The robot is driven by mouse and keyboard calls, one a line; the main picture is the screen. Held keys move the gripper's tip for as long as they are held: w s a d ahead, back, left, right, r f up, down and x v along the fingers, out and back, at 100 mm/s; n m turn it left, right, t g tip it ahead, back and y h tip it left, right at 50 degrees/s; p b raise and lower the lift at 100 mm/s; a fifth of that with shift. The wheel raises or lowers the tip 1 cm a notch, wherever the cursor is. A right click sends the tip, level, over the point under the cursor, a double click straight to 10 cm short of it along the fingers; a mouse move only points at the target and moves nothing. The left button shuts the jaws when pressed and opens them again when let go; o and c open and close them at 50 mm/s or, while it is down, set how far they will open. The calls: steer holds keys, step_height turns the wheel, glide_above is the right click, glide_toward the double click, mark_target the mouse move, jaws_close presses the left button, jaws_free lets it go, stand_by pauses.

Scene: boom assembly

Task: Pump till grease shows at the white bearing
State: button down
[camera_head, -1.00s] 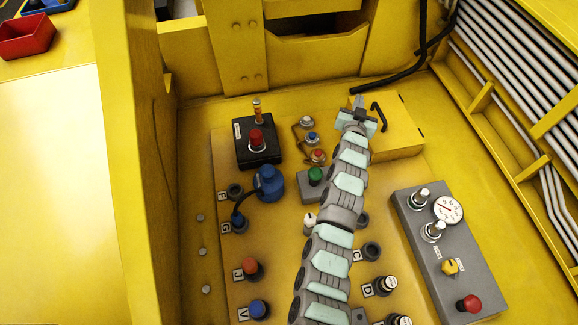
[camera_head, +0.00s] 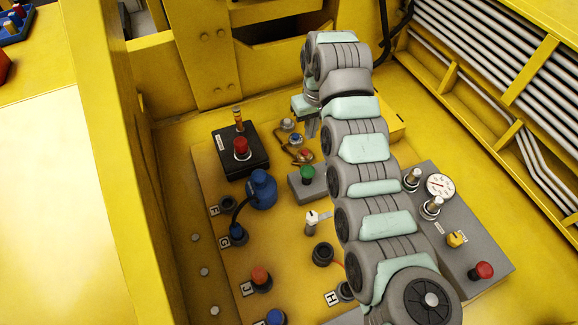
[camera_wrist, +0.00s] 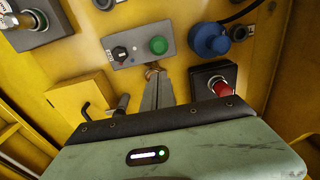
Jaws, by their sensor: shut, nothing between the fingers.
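A row of small fittings with brass lines stands at the back of the panel: a white-capped one (camera_head: 288,124), a blue one (camera_head: 295,139) and a red one (camera_head: 306,155). A black box (camera_head: 229,160) left of the fittings bears a red knob (camera_head: 241,147) and an upright orange-tipped piece (camera_head: 237,114). My gripper (camera_head: 312,130) is shut and empty, fingers down, just right of the fittings. In the wrist view its fingers (camera_wrist: 155,82) hide most fittings. I cannot make out grease.
A blue capped cylinder (camera_head: 262,190) with a black hose stands at the left. A yellow box (camera_wrist: 80,103) with a black handle is close to my gripper. A grey panel (camera_head: 470,225) with a gauge lies at the right. Yellow walls enclose the panel.

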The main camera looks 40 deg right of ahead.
steer(key=shift+s+a+r+g, duration=0.15)
steer(key=shift+s, duration=0.25)
steer(key=shift+s+a+r+g, duration=0.1)
steer(key=shift+s+g, duration=0.05)
steer(key=shift+s, duration=0.25)
steer(key=p, duration=0.3)
glide_toward(308, 169)
step_height(308, 169, down, 5)
steer(key=shift+s+f, duration=0.1)
steer(key=shift+f, duration=0.1)
steer(key=shift+d+f, duration=0.1)
steer(key=shift+f, duration=0.65)
steer(key=shift+f+b, duration=0.35)
steer(key=shift+f, duration=1.1)
